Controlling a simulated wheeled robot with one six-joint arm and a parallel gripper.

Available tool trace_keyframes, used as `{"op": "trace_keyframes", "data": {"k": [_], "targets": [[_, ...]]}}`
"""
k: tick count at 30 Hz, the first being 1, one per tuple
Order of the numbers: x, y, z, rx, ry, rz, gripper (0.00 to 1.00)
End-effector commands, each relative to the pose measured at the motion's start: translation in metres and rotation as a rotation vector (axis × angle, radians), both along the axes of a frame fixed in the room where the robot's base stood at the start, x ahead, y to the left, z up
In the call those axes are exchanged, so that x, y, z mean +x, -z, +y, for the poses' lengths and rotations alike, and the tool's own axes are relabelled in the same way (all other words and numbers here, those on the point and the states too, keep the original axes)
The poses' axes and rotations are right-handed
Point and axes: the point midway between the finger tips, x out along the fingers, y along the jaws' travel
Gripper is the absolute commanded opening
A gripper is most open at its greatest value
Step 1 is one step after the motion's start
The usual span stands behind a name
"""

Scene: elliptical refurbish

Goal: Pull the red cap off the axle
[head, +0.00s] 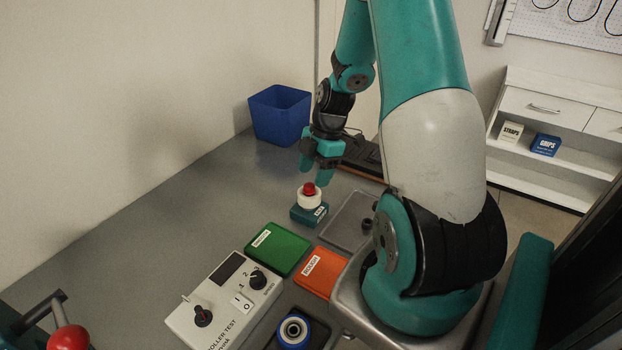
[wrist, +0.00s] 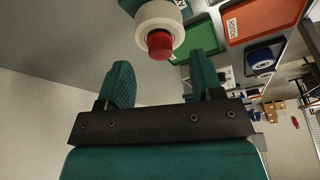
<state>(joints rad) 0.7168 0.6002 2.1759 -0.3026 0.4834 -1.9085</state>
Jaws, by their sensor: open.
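The red cap (head: 309,188) sits on top of a white roller (head: 309,200), which stands on a small teal block (head: 309,214) on the grey bench. In the wrist view the red cap (wrist: 160,45) sticks out of the end of the white roller (wrist: 158,24), beyond the fingertips and roughly between them. My gripper (head: 323,177) is open and empty, just above and slightly right of the cap in the head view. Its two teal fingers (wrist: 160,75) are apart, and neither visibly touches the cap. The axle itself is hidden.
A green tray (head: 278,249) and an orange tray (head: 318,272) lie in front of the block. A roller tester (head: 223,300) with knobs and a blue-rimmed roller (head: 294,332) are nearer. A blue bin (head: 279,114) stands behind. The bench's left side is clear.

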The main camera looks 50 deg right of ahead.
Motion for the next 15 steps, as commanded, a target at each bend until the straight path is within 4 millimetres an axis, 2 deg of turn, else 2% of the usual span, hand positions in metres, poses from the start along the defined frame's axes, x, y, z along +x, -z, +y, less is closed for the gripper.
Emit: {"op": "trace_keyframes", "data": {"k": [6, 15], "targets": [[0.002, 0.024, 0.007, 0.001, -0.001, 0.002, 0.60], [0.002, 0.030, 0.009, 0.000, 0.000, 0.000, 0.60]]}}
